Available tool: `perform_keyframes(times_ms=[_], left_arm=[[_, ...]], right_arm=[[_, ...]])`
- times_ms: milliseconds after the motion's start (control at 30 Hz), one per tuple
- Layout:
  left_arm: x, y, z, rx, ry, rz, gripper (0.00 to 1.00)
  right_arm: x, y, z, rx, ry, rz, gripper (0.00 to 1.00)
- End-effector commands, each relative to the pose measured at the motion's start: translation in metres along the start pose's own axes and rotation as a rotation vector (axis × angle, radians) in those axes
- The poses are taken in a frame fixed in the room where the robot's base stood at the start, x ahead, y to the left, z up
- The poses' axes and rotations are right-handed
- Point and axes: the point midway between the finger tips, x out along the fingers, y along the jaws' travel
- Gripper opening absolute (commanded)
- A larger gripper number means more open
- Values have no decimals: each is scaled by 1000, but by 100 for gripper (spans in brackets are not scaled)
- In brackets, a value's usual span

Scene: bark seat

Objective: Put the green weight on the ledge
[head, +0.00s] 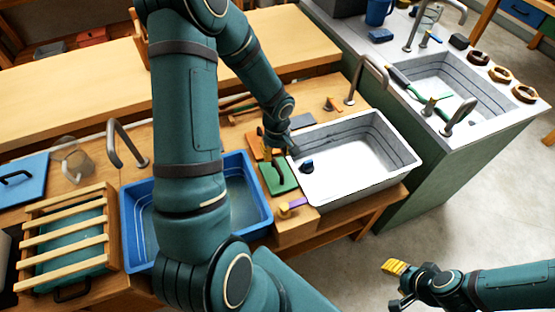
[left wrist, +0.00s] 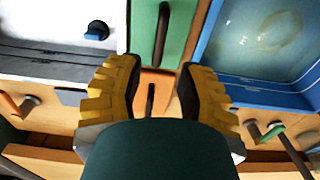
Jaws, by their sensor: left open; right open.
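The green weight (head: 278,178) is a flat green plate with a dark bar handle. It lies on the wooden worktop between the blue basin and the white sink; it also shows at the top of the left wrist view (left wrist: 178,40). My left gripper (left wrist: 158,72) is open and empty, its yellow fingers over an orange plate (left wrist: 152,82) with a dark handle, just short of the green weight. In the head view my left gripper (head: 277,146) is partly hidden. A long raised wooden ledge (head: 80,88) runs behind the worktop. My right gripper (head: 398,284) is open and empty over the floor.
The blue basin (head: 262,190) and white sink (head: 400,172) flank the green weight closely. A small dark-blue knob (head: 306,165) is in the sink. A purple-handled item (head: 293,204) lies in front. Left are a slatted crate (head: 42,272) and a blue lid (head: 35,168).

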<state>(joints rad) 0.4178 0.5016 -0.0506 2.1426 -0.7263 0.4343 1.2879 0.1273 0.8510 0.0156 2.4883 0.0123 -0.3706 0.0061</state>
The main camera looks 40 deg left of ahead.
Motion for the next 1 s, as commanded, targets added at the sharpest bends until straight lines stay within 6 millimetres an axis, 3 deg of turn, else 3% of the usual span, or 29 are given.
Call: perform_keyframes(times_ms=[100, 233, 467, 567, 667, 800, 900, 1000], left_arm=[[-22, 0, 0, 1, 2, 2, 36], [-36, 0, 0, 2, 1, 1, 36], [-42, 0, 1, 3, -1, 0, 36], [-36, 6, 11, 36, -18, 15, 36], [-18, 25, 43, 149, -70, 72, 36], [17, 58, 120, 399, -146, 212, 36], [37, 70, 172, 571, -157, 302, 36], [52, 72, 211, 713, -134, 355, 36]], right_arm=[[-4, -2, -2, 1, 4, 0, 47], [-6, -2, -3, 2, 6, 1, 47], [-6, -2, -3, 2, 7, 1, 47], [-6, -2, -3, 2, 7, 1, 47], [-6, -2, -3, 2, 6, 1, 47], [-6, -2, -3, 2, 6, 1, 47], [-6, -2, -3, 2, 6, 1, 47], [-6, -2, -3, 2, 6, 1, 47]])
